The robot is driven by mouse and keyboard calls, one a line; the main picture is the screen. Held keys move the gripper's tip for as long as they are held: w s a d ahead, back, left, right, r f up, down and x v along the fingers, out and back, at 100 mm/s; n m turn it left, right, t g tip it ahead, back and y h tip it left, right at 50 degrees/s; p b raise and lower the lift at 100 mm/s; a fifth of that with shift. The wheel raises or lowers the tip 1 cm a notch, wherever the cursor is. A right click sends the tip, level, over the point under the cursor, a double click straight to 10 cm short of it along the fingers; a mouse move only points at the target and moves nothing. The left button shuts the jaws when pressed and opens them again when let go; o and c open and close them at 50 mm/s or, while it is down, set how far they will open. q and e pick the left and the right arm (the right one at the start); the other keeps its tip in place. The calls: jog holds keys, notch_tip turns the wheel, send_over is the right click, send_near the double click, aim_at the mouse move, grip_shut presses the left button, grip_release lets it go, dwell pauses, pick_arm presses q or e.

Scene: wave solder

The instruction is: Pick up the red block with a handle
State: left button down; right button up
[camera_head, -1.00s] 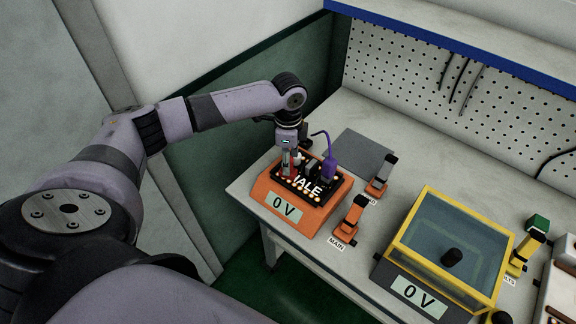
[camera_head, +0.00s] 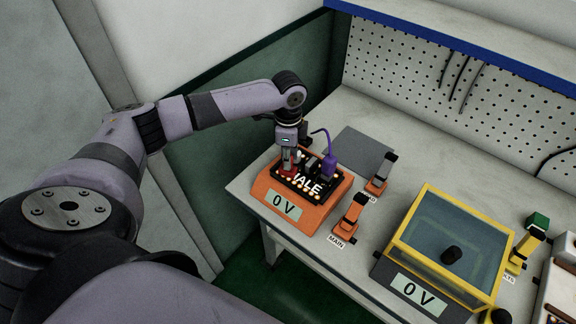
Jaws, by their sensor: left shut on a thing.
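The red block with a handle (camera_head: 286,168) shows as a small red patch at the left part of the orange unit (camera_head: 265,190). My left gripper (camera_head: 290,160) points down over that unit and is shut on the red block. The fingers and the unit's dark parts hide most of the block, so I cannot tell whether it is clear of the unit's top. My right gripper is not in view.
A purple plug (camera_head: 329,166) with a cable stands close right of the gripper. Orange levers (camera_head: 350,219) and (camera_head: 379,178) stand on the table (camera_head: 330,260). A yellow-framed box (camera_head: 450,240) is at right. A grey mat (camera_head: 360,152) lies behind.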

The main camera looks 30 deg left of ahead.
pick_arm(q)
jog(key=shift+r, duration=0.1)
dwell(0.3)
notch_tip(320, 180, up, 20)
jog(key=b, duration=0.2)
dwell(0.3)
dwell(0.4)
